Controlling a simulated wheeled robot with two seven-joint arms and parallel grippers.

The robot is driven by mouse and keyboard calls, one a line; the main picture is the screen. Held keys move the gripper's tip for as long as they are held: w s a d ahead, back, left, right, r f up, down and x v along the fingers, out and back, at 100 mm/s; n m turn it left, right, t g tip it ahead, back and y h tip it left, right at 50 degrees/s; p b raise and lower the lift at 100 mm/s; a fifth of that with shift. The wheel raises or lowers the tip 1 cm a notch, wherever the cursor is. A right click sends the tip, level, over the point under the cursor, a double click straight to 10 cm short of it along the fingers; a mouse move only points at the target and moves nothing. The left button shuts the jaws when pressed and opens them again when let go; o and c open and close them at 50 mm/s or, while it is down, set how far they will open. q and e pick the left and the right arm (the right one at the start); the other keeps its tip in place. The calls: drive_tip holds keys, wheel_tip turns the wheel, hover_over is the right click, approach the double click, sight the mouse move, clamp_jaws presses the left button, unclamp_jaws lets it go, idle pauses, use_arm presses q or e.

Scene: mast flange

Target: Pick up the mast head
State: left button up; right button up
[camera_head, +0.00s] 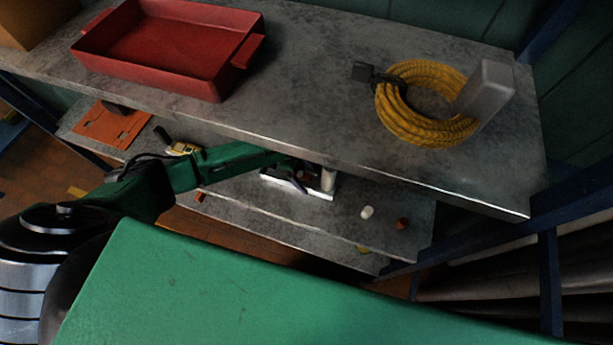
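My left arm reaches in from the left, under the front edge of the upper shelf. Its gripper (299,172) is small and dark at the end of the green arm, over a pale tray (318,193) on the lower shelf. Whether its fingers are open or shut does not show. A pale upright cylinder (328,180) stands at the tray's right end, just right of the gripper. It may be the mast head, but I cannot tell. A thin purple piece (298,185) shows below the gripper. The upper shelf hides part of the tray. My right gripper is not in view.
The upper shelf (310,110) holds a red tray (165,50), a coiled yellow cable (420,128) and a grey block (485,88). The lower shelf has an orange mat (110,128), a yellow device (183,148), a white piece (367,212) and a red piece (402,223).

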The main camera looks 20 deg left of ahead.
use_arm(q)
clamp_jaws()
drive_tip(key=shift+r, duration=0.1)
